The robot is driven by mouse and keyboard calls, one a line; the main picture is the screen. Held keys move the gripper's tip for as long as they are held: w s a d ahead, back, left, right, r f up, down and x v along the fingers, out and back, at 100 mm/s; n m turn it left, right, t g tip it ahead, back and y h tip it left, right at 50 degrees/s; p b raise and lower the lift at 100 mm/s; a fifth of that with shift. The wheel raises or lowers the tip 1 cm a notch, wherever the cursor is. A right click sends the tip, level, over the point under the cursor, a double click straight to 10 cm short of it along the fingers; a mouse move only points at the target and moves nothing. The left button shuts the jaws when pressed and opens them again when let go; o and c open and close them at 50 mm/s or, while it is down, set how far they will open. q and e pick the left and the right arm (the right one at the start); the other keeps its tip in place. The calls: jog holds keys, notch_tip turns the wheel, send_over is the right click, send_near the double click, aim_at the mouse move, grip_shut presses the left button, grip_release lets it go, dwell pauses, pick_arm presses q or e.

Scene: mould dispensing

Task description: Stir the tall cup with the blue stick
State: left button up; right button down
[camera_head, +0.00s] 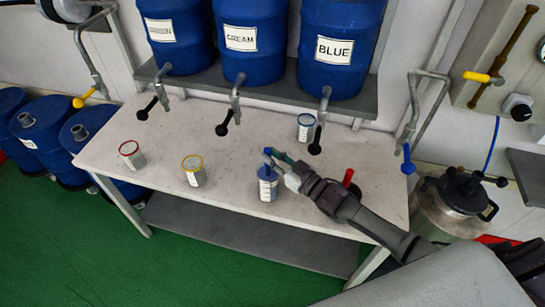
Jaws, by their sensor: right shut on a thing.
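The tall cup (268,190), white with dark markings and a blue upper part, stands upright near the front of the white table. My right gripper (272,158) reaches in from the right, just above the cup's mouth. It is shut on the blue stick (268,151), of which only a short blue piece shows at the fingertips. The stick's lower part is hidden, and I cannot tell how deep it sits in the cup. My left gripper is not in view.
The white table (235,135) also bears a red-rimmed cup (133,158), a yellow-rimmed cup (194,174) and a blue-rimmed cup (305,130). Blue barrels (235,65) with taps stand on a shelf behind. A metal pot (445,210) stands at the right. The table's left middle is clear.

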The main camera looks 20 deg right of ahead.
notch_tip(320, 180, up, 14)
jog(key=p, duration=0.9)
jog(key=shift+p, duration=0.4)
dwell(0.8)
notch_tip(320, 180, up, 3)
jog(key=shift+f, duration=0.1)
dwell(0.4)
